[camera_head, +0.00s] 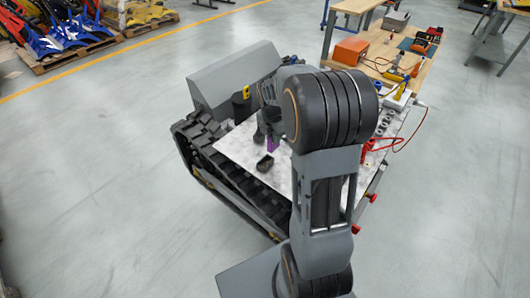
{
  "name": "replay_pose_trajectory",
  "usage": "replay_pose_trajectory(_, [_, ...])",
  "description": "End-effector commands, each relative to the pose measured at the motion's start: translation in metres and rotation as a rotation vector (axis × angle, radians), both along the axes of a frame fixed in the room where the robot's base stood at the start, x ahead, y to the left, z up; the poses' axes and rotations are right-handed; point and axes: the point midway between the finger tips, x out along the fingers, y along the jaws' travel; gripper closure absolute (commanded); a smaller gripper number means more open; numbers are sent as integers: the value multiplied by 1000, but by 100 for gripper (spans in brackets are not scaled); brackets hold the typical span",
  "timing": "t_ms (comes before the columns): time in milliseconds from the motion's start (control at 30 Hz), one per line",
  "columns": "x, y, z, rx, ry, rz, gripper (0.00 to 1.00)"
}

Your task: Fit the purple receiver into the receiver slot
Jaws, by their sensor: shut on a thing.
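The purple receiver (271,146) shows as a small purple patch under my gripper, just above the light top plate of the tracked carrier. My gripper (269,136) points down and is shut on the purple receiver. My arm covers the area to its right. A small dark open-topped holder (265,163) is on the plate just below and left of the receiver in the picture. It may be the receiver slot, but I cannot tell for sure. The receiver appears apart from this holder. Its lower end is too small to see clearly.
The tracked carrier has a black track (238,190) along its near left side and a grey sloped housing (237,78) behind. A yellow-marked part (246,92) stands near the gripper. A wooden workbench (385,50) with tools is behind right. The left floor is clear.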

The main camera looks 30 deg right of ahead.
Motion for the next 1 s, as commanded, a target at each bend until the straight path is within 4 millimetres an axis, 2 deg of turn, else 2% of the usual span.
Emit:
replay_pose_trajectory(133, [0, 17, -20, 0, 0, 4, 100])
replay_pose_trajectory(500, [-1, 38, -44, 0, 2, 6, 100])
replay_pose_trajectory(700, [-1, 36, -69, 0, 3, 3, 100])
replay_pose_trajectory(967, [-3, 37, -76, 2, 8, 3, 100])
replay_pose_trajectory(1000, [-3, 37, -76, 3, 8, 3, 78])
